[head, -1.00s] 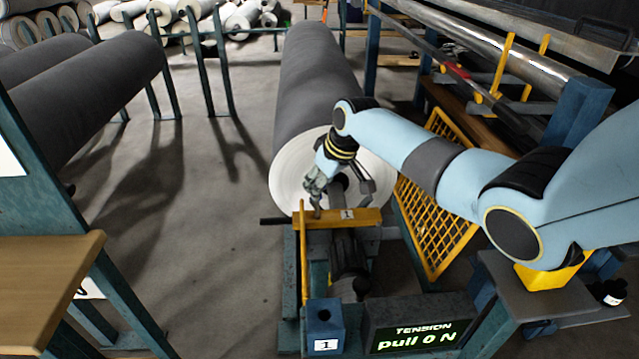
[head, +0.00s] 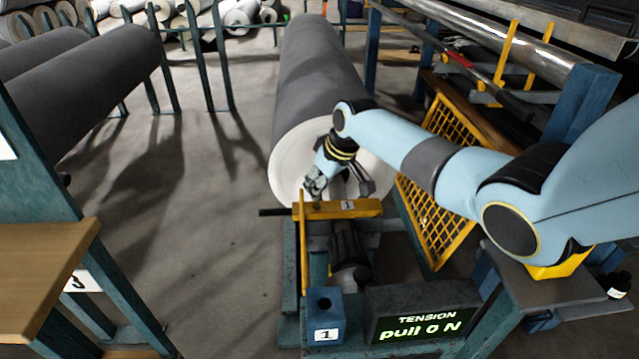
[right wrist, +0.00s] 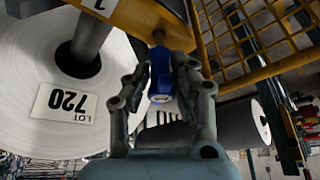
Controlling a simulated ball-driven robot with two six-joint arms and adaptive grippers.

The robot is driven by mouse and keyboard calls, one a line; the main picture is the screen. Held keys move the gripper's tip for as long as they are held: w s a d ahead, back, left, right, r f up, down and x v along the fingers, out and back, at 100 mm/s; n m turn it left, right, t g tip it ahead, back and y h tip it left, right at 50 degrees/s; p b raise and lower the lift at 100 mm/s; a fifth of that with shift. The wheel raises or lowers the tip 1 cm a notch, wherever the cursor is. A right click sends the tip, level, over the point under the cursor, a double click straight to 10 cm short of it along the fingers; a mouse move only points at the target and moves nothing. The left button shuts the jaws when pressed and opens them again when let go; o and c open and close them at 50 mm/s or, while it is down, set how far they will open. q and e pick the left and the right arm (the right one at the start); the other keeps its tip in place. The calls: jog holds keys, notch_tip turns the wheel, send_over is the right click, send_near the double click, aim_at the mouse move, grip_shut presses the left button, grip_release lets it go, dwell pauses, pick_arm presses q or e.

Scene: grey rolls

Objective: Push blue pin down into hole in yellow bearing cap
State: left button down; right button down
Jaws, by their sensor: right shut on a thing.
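The yellow bearing cap (head: 350,209), labelled 1, lies across the near end of the large grey roll's shaft. My right gripper (head: 316,192) is over the cap's left part, pointing down. In the right wrist view, my right gripper (right wrist: 160,88) is shut on the blue pin (right wrist: 160,72), one finger on each side. The pin's far end meets the yellow cap (right wrist: 140,22); the hole itself is hidden, so I cannot tell how deep the pin sits. My left gripper is not in view.
The grey roll (head: 318,85) stands behind the cap. A yellow mesh guard (head: 437,190) is to its right. In front are a blue block (head: 324,304) with a hole and a tension display (head: 420,325) reading "pull 0 N". A wooden tabletop (head: 40,275) is at left.

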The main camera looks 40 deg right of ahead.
jog(key=shift+f+b, duration=0.95)
jog(key=shift+f, duration=0.5)
jog(key=shift+f, duration=0.15)
jog(key=c, duration=1)
grip_release()
jog(key=shift+c, duration=0.2)
notch_tip(320, 180, up, 10)
